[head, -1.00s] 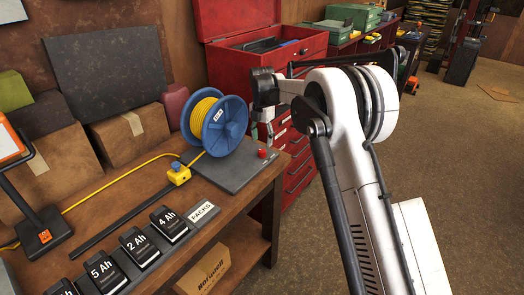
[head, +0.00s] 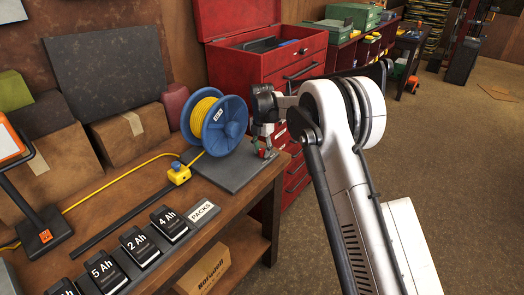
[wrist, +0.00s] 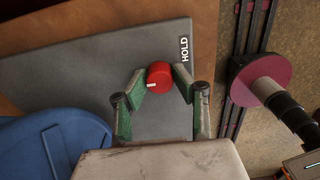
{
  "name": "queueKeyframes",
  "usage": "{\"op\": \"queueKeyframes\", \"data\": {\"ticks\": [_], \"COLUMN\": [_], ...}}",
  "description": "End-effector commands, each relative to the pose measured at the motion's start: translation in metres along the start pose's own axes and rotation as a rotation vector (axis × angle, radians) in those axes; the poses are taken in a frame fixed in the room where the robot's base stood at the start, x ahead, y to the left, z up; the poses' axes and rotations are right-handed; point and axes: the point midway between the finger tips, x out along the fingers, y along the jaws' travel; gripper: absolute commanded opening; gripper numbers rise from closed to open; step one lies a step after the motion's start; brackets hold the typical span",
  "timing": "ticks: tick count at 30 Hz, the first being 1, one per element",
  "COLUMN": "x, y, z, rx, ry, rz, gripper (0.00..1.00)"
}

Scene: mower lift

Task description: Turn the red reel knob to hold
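The red reel knob (wrist: 160,74) sits on the grey base plate (wrist: 90,62) of the cable reel. Its white pointer mark faces the lower left in the wrist view. The HOLD label (wrist: 184,50) is on the plate to the knob's upper right. My gripper (wrist: 161,80) is open, with its green-padded fingers on either side of the knob. The left finger is very close to the knob; I cannot tell if it touches. A gap shows at the right finger. In the head view the knob (head: 262,153) is partly hidden by my gripper (head: 263,147).
The blue reel (head: 224,125) with yellow cable stands left of the knob, close to my gripper. The red tool chest (head: 270,65) is just behind. Battery packs (head: 138,246) line the front of the bench (head: 120,205). Open floor lies to the right.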

Motion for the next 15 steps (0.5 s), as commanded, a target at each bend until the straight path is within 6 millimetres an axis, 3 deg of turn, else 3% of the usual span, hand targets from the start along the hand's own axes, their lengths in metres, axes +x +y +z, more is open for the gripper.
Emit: {"op": "queueKeyframes", "data": {"ticks": [4, 15], "x": [-0.0001, 0.0015], "y": [0.0, 0.0], "z": [0.0, 0.0], "rx": [0.0, 0.077], "ry": [0.0, 0.0], "rz": [0.0, 0.0], "gripper": [0.0, 0.0]}}
